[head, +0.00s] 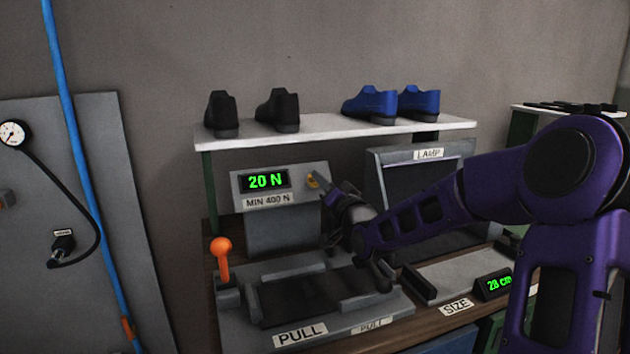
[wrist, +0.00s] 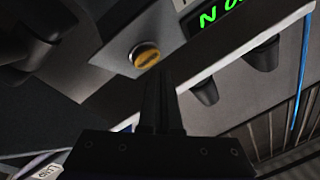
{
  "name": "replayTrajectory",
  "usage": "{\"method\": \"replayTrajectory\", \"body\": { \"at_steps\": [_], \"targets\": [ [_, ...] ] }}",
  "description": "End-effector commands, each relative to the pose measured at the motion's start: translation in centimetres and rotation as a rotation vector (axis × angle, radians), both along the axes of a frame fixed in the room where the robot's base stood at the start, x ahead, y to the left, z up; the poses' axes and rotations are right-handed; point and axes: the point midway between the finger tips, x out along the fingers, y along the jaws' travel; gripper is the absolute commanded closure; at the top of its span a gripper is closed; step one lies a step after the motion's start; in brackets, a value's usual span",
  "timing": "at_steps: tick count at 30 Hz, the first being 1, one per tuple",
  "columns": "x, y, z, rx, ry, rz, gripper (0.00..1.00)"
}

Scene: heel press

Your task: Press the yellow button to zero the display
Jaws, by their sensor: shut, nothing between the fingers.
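The yellow button (head: 312,182) sits on the grey display box (head: 285,222), right of the screen. It shows larger in the wrist view (wrist: 147,56), round in a light metal ring. The display (head: 265,181) reads "20 N" in green, above a label "MIN 400 N". My gripper (head: 328,186) is shut and empty, close to the button at its right in the head view. In the wrist view the dark closed fingers (wrist: 162,80) point toward the button, with their tips just below it in the picture. I cannot tell whether they touch it.
Below is a press bed (head: 380,304) with an orange-knobbed lever (head: 222,258) at its left. A shelf (head: 330,131) above holds black and blue shoes. A "LAMP" box (head: 400,157) and a size display (head: 494,284) stand to the right. A blue pipe (head: 75,150) runs at left.

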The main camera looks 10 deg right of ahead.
Motion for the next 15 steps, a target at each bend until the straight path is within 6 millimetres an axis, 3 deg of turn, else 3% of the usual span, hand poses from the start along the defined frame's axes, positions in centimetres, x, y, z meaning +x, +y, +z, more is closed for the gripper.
{"method": "replayTrajectory", "body": {
  "at_steps": [15],
  "targets": [
    [0.67, 0.17, -0.52, 0.001, 0.000, 0.001, 1.00]
  ]
}}
